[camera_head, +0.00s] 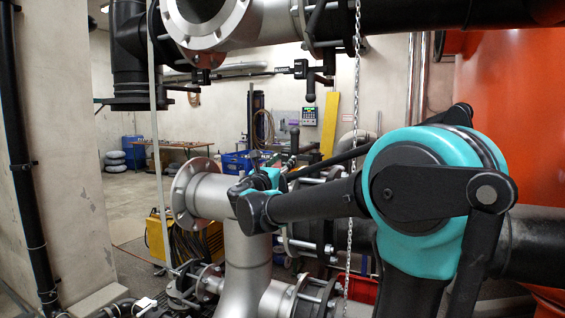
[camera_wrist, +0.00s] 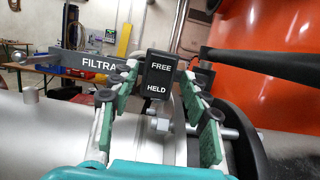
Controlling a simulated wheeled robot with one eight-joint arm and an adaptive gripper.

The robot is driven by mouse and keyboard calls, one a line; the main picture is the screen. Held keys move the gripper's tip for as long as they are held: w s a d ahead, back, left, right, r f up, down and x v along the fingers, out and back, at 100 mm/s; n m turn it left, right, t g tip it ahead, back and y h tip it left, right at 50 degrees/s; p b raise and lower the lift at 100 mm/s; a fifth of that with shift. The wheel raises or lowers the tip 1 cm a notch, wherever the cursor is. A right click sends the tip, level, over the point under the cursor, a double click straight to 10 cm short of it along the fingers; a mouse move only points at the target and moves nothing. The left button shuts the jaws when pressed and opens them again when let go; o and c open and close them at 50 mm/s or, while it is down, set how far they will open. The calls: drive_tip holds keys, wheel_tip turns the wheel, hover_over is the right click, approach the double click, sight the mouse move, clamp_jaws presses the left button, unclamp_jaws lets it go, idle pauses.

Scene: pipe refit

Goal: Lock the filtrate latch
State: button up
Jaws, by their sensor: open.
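In the wrist view, a black block (camera_wrist: 158,78) has FREE written above HELD in white. A grey-blue bar (camera_wrist: 62,60) with the partly covered lettering "FILTRA" runs left from beside it to a round knob. My gripper (camera_wrist: 160,74) is open, with one green finger on each side of the block. The fingers appear apart from it, but contact at the tips cannot be told. In the head view, my teal gripper body (camera_head: 262,180) is above the grey pipe elbow, partly behind my arm. The latch cannot be made out there.
A black bar (camera_wrist: 258,63) extends right of the block in the wrist view. Grey flanged pipe (camera_head: 248,262) lies below my gripper. A chain (camera_head: 352,130) hangs near my arm. An orange tank (camera_head: 520,110) stands at right. Open floor (camera_head: 130,195) shows at left.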

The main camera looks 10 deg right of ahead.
drive_tip(key=v, duration=1.2)
drive_tip(key=shift+s, duration=0.1)
